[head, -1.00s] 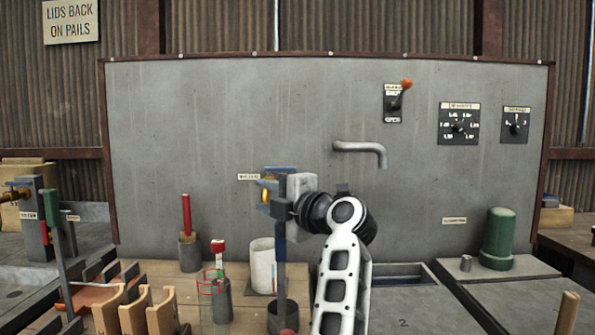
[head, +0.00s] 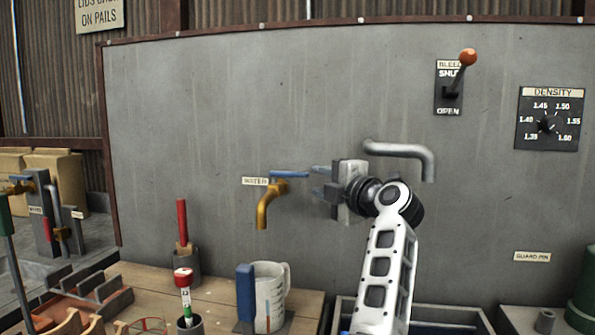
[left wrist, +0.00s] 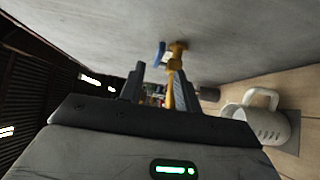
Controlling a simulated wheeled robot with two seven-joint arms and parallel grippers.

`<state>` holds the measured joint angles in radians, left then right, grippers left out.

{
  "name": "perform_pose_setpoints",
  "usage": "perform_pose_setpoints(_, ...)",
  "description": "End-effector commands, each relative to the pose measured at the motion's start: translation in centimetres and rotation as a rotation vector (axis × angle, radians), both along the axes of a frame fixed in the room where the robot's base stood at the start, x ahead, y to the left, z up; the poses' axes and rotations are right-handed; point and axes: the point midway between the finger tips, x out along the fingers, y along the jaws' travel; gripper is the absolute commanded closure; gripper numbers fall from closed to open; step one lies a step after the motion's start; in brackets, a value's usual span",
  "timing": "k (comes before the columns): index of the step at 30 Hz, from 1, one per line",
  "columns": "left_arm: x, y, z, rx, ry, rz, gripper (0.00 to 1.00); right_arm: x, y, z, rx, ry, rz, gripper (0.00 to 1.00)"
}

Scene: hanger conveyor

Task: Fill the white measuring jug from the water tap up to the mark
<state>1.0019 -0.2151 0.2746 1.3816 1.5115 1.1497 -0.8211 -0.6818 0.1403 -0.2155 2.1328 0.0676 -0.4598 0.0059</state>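The white measuring jug (head: 272,285) stands upright on the wooden bench, below the spout of the brass water tap (head: 264,206). A blue block partly hides its left side. The jug's handle is on the right; its water level is not visible. The left wrist view shows the tap (left wrist: 177,62) beyond the parted fingers and the jug (left wrist: 262,122) at right. My right gripper is not in view.
The blue block (head: 245,292) stands against the jug's left side. A grey pipe spout (head: 405,152) juts from the wall just above my left arm. A holder with a red rod (head: 182,222) and a red-topped gauge (head: 184,284) stand left of the jug.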

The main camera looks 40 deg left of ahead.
Motion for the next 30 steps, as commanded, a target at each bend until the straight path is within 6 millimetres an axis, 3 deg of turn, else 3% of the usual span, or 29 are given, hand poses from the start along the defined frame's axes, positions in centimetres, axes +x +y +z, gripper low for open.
perform_pose_setpoints(9, 1.8, 6.7, 0.3, 0.002, 0.0, 0.004, 0.67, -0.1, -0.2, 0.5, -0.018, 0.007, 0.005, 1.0)
perform_pose_setpoints(15, 2.7, 9.3, 0.1, 0.001, 0.001, 0.001, 0.67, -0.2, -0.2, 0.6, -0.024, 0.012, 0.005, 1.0)
perform_pose_setpoints(28, 3.0, 10.2, 0.0, -0.001, -0.002, 0.0, 0.67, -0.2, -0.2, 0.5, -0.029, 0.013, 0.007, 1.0)
perform_pose_setpoints(30, 3.0, 10.2, 0.0, -0.001, -0.002, 0.0, 0.84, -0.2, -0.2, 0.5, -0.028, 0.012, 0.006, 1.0)
